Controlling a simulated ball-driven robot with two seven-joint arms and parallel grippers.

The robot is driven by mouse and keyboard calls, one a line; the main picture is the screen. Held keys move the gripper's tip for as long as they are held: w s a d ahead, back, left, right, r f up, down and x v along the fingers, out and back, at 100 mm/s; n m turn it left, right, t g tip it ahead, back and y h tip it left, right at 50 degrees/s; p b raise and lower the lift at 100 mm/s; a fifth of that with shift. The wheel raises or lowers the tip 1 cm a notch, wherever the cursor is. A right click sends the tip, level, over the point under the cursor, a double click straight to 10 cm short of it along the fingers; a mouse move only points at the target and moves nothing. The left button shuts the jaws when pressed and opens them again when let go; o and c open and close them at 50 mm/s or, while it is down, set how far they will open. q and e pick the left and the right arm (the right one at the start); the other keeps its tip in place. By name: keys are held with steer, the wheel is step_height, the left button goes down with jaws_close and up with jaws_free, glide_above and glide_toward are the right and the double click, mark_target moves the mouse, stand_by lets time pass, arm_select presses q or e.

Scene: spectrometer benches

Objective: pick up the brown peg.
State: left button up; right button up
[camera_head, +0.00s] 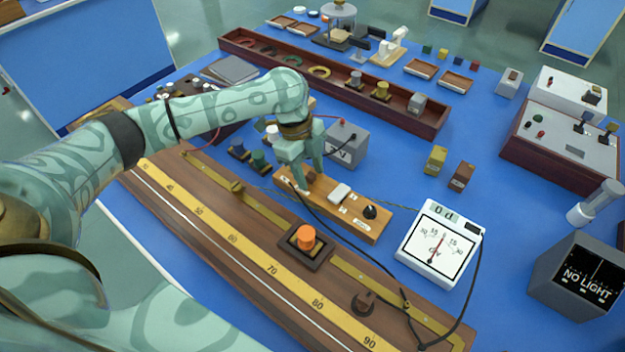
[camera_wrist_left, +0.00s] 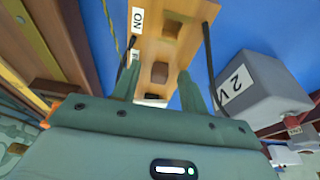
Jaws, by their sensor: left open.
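The brown peg (camera_head: 311,178) appears as a small dark brown piece on a long wooden switch board (camera_head: 357,227), partly hidden by my left gripper. My left gripper (camera_head: 302,178) points down at the board's left end, fingers apart and nothing held. In the left wrist view its fingers (camera_wrist_left: 163,80) reach over the board (camera_wrist_left: 195,14), with a brown block (camera_wrist_left: 160,72) between the tips and another brown piece (camera_wrist_left: 171,28) farther along. I cannot tell whether the fingers touch the peg. My right gripper is out of view.
A grey 2 V box (camera_head: 347,143) stands close behind the gripper; it is right of the fingers in the wrist view (camera_wrist_left: 262,88). A scaled wooden bench (camera_head: 225,225) runs in front, with an orange knob (camera_head: 306,235). A meter (camera_head: 439,243) and black cables lie to the right.

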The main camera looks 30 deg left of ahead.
arm_select(q)
steer(key=shift+s, duration=0.1)
jaws_close()
steer(key=shift+r, duration=0.1)
